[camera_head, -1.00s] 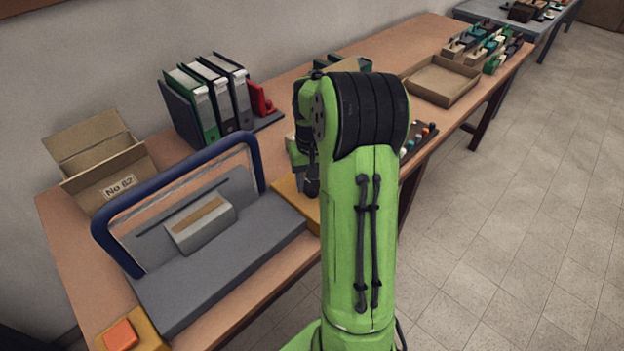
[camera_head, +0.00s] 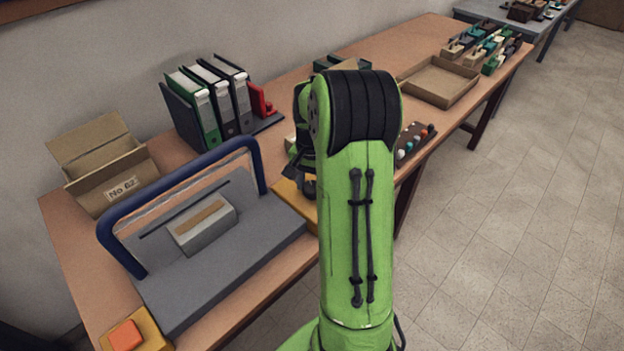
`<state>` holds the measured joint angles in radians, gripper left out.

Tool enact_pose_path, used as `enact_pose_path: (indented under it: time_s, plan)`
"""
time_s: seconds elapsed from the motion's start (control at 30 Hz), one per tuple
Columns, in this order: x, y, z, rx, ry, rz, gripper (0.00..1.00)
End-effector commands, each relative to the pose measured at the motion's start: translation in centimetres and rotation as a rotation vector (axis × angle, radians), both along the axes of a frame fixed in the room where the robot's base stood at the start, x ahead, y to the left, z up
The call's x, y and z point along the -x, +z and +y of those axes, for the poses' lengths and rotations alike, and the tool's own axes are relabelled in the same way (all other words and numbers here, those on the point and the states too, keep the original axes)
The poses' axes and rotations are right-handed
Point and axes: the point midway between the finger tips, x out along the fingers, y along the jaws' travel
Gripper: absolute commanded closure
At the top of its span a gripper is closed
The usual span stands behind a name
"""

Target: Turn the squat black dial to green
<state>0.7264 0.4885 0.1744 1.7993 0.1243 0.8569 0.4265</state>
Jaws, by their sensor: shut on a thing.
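My gripper (camera_head: 306,187) shows only in part, as a dark shape at the left edge of my green arm. It is low over an orange-yellow box (camera_head: 290,194) on the bench and is shut. The squat black dial cannot be made out; my gripper and arm cover that spot, and what lies between the fingers is hidden. No green mark for the dial is visible.
A grey press with a blue hoop handle (camera_head: 180,187) stands left of my gripper. An orange button (camera_head: 125,335) sits at the front left. Behind are binders (camera_head: 208,104), a carton (camera_head: 112,180) and a red thing (camera_head: 262,100). A brown panel with knobs (camera_head: 416,139) lies right of my arm.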

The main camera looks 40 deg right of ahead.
Motion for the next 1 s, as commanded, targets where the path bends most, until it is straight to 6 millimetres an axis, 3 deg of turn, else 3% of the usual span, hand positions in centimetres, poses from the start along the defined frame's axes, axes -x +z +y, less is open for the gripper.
enact_pose_path:
  time_s: [1.0]
  plan:
    - [0.06,0.15,-0.04,0.001,-0.965,-0.002,0.80]
